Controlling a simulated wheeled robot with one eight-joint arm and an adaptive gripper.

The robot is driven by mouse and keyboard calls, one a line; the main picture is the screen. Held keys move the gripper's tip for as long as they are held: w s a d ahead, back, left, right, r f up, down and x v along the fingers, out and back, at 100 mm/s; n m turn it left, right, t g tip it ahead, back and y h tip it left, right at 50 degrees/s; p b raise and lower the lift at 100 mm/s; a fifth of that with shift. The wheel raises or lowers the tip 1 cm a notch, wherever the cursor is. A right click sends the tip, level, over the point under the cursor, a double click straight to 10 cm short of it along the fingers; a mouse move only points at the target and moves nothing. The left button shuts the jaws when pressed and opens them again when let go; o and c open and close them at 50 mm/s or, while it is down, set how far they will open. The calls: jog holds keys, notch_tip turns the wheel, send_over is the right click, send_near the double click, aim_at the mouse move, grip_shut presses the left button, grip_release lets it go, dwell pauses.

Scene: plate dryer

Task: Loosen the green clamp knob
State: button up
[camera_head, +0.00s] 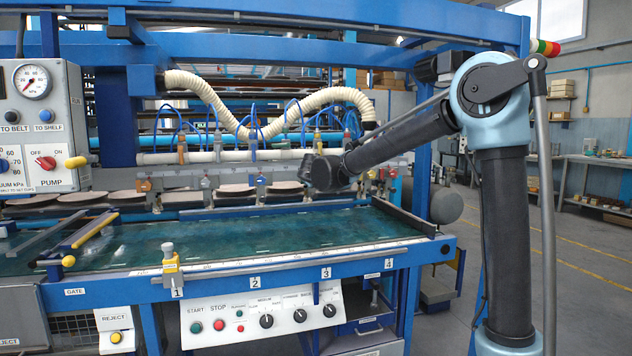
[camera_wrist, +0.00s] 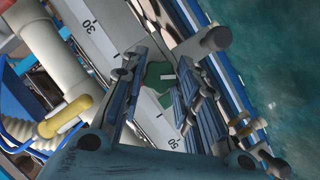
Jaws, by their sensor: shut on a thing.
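The green clamp knob (camera_wrist: 156,84) shows in the wrist view, with a pale mark across it, over a white scale strip (camera_wrist: 96,42) bearing numbers. My gripper (camera_wrist: 165,80) has one finger on each side of the knob and is shut on it. The fingers hide parts of the knob's sides. In the head view my arm reaches from the right to the rail behind the belt, and my wrist (camera_head: 326,172) hides the knob there.
A white pipe with a yellow-handled valve (camera_wrist: 68,117) and blue hoses lies close left of my fingers in the wrist view. The wet green belt (camera_head: 250,240) lies below and is clear. A ribbed hose (camera_head: 290,105) hangs above the rail. Suction cups hold round plates (camera_head: 238,190) nearby.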

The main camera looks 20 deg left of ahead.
jog(key=n+t, duration=0.1)
jog(key=n, duration=0.2)
jog(key=n+t, duration=0.1)
jog(key=n, duration=0.1)
jog(key=shift+s+a+f+t+h, duration=0.1)
jog(key=shift+f+t+h, duration=0.2)
jog(key=shift+h, duration=0.1)
jog(key=n+t, duration=0.2)
jog(key=n, duration=0.3)
jog(key=shift+f, duration=0.1)
dwell(0.4)
jog(key=o, duration=1.1)
jog(key=shift+c, duration=0.2)
jog(key=s+d+f, duration=0.1)
jog(key=s+d, duration=0.1)
jog(key=s, duration=0.9)
jog(key=shift+s+f, duration=0.15)
jog(key=shift+s, duration=0.15)
